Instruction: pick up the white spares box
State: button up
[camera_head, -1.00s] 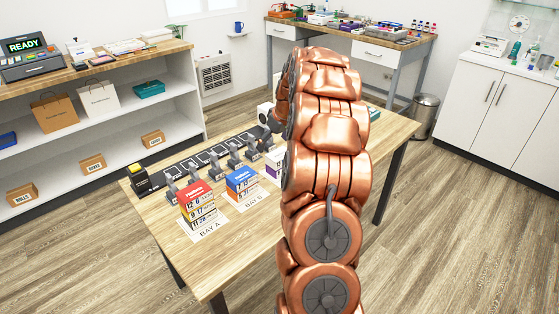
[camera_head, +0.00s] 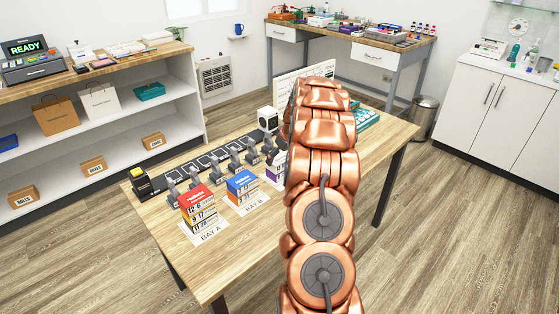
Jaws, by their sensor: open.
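I cannot pick out a white spares box for certain; part of the wooden table (camera_head: 390,142) is hidden behind my copper-coloured arm. A small white cube-like thing with a dark round face (camera_head: 268,119) stands at the table's back edge, left of my arm; whether it is a box I cannot tell. My arm rises through the middle of the head view and reaches over the table. My gripper is hidden behind the arm.
Red (camera_head: 196,207) and blue (camera_head: 241,186) calendar stacks stand at BAY A and BAY B. A purple-and-white stack (camera_head: 274,172) is partly covered by my arm. A row of dark holders (camera_head: 220,161) runs behind them. A teal tray (camera_head: 366,119) lies right of my arm.

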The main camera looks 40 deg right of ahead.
jog(key=shift+w+f, duration=0.25)
jog(key=shift+f, duration=0.3)
jog(key=c, duration=0.9)
jog(key=shift+o, duration=0.2)
